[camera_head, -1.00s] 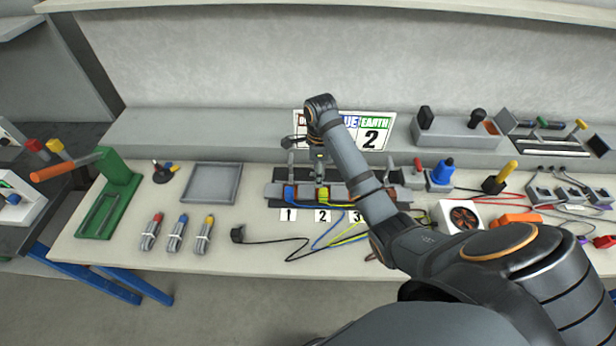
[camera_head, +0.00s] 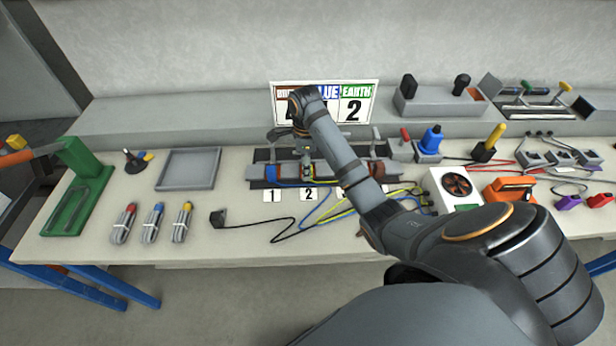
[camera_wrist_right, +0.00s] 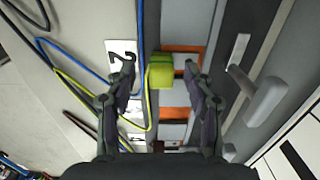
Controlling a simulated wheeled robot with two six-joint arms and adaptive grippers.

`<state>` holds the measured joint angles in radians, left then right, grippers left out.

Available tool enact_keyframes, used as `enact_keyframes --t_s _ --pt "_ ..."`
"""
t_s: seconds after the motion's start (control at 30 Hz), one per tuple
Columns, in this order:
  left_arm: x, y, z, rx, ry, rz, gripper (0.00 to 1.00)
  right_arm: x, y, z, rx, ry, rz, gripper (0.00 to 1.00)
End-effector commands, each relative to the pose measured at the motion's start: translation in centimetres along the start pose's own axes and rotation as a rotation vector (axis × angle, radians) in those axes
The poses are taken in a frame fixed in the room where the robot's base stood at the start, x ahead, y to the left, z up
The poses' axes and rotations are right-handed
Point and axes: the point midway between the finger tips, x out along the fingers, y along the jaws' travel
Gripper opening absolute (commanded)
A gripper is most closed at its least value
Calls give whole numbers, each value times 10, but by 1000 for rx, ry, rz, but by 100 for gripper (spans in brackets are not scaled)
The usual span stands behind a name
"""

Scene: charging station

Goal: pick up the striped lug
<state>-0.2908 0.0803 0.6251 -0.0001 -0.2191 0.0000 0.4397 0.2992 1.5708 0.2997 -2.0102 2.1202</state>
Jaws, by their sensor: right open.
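The striped lug, yellow and green (camera_wrist_right: 162,72), sits at the end of a yellow-green wire in the terminal station, seen in the right wrist view. My right gripper (camera_wrist_right: 158,76) is open, with one fingertip on each side of the lug and a gap to both. Nothing is held. In the head view my right gripper (camera_head: 307,168) is over the middle of the terminal station (camera_head: 256,172), and its wrist and arm hide part of the station. My left gripper is not in view.
A grey post with a handle (camera_wrist_right: 265,100) stands close to the right finger in the wrist view. Blue (camera_wrist_right: 95,75) and black wires run on the left. In the head view, a fan box (camera_head: 440,200) is right of the station and an empty tray (camera_head: 190,170) left.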

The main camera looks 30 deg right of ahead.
Motion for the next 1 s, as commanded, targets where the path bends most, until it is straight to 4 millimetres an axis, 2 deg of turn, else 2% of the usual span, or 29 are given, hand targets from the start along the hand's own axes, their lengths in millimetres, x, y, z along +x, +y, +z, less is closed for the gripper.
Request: enact_keyframes --t_s 0.03,0.13,0.33,0.53,0.7,1.0 --pt "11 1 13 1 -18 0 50 16 0 -1 0 1 1 53" --pt "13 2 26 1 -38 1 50 25 0 -1 1 0 1 53" --pt "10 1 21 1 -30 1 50 23 0 0 0 0 0 51" --pt "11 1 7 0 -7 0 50 23 0 0 0 0 0 24" --pt "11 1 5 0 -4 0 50 23 0 0 0 0 0 2" --pt "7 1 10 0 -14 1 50 18 0 0 0 0 -1 1"
